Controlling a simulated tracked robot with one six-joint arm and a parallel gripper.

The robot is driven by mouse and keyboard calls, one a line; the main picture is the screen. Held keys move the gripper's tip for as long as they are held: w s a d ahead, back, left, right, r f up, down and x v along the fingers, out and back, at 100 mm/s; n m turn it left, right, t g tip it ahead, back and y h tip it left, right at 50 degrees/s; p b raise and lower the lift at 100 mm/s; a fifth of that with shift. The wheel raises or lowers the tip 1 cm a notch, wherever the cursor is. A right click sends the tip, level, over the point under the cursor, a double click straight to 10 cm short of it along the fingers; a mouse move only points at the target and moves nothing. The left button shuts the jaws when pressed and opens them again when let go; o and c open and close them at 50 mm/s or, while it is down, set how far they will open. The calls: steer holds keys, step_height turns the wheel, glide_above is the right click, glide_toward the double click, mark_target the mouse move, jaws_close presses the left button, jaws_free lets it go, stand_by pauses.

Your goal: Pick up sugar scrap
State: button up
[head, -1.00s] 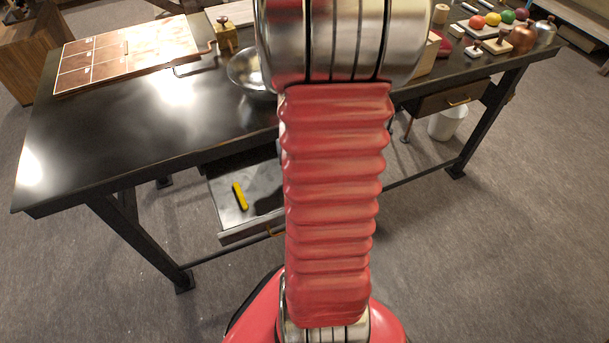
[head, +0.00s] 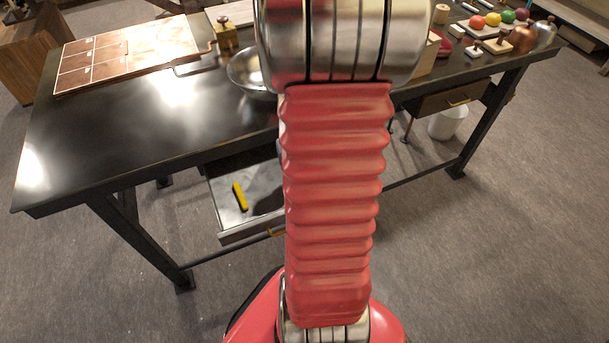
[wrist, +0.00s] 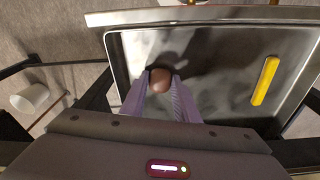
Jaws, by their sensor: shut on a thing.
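My gripper (wrist: 161,84) shows in the wrist view over the open metal drawer. Its two purple-grey fingers are shut on a small rounded brown piece (wrist: 160,76), which looks like the sugar scrap. The piece sits between the fingertips; I cannot tell whether it touches the drawer floor. The metal drawer (wrist: 219,68) also shows under the table in the head view (head: 226,190). My gripper and the brown piece are hidden in the head view, where my red arm fills the middle.
A yellow bar (wrist: 265,80) lies in the drawer, right of my gripper. The dark table (head: 130,140) stands above the drawer, with a metal bowl (head: 245,72) and a tiled board (head: 125,55) on it. A white bin (head: 447,123) stands on the floor at right.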

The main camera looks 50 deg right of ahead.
steer(key=shift+c, duration=1.1)
step_height(320, 180, up, 10)
stand_by(0.4)
